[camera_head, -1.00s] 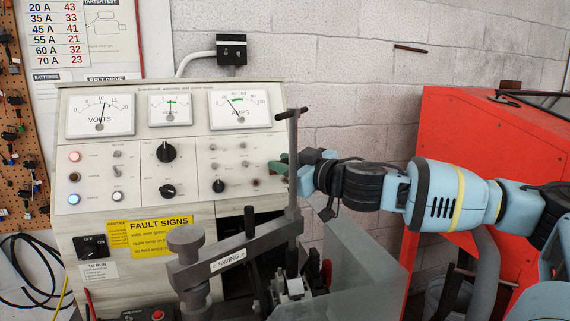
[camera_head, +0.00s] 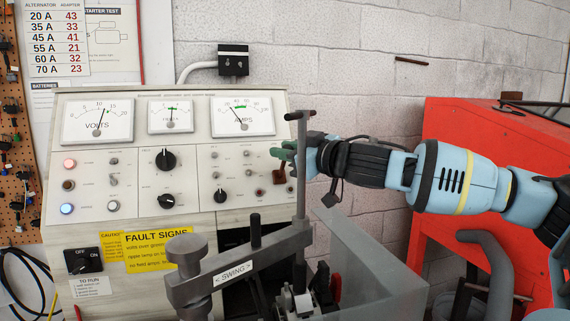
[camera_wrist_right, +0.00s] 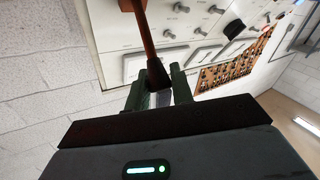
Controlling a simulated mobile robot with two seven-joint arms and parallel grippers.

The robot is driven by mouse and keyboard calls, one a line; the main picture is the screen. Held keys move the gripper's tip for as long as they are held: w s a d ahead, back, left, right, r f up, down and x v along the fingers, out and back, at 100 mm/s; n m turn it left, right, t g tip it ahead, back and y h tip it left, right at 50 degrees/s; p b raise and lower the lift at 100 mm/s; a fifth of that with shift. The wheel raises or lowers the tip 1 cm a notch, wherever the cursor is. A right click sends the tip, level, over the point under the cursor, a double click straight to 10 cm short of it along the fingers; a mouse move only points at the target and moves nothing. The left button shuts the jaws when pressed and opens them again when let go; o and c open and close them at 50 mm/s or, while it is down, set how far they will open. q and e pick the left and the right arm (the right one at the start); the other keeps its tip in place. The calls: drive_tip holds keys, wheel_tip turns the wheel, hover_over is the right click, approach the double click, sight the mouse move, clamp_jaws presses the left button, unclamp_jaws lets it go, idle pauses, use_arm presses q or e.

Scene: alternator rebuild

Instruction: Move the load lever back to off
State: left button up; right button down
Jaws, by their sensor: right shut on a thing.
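The load lever (camera_head: 279,176) is a brownish-red lever on the right side of the pale test bench panel (camera_head: 140,190). My right gripper (camera_head: 284,153), with green fingers, is at the panel's right edge, just above the visible part of the lever. In the right wrist view the lever (camera_wrist_right: 146,38) runs down from the top to a dark end between the green fingers of my right gripper (camera_wrist_right: 160,90), which is shut on it. The fingers hide part of the lever's end. The lever's off marking cannot be read. My left gripper is not in view.
A grey upright post (camera_head: 301,190) with a crossbar stands close in front of my right gripper. A swing clamp arm (camera_head: 235,273) is below it. A red cabinet (camera_head: 450,145) stands at the right. Several knobs and toggles cover the panel left of the lever.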

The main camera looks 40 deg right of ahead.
drive_tip(key=shift+w+d+r, duration=0.35)
drive_tip(key=shift+w+r, duration=0.05)
drive_tip(key=shift+r, duration=0.1)
drive_tip(key=shift+w, duration=0.1)
drive_tip(key=c, duration=1.6)
unclamp_jaws()
drive_tip(key=shift+c, duration=0.2)
drive_tip(key=o, duration=0.4)
drive_tip(key=shift+d, duration=0.2)
drive_tip(key=shift+o, duration=0.2)
drive_tip(key=shift+a, duration=0.15)
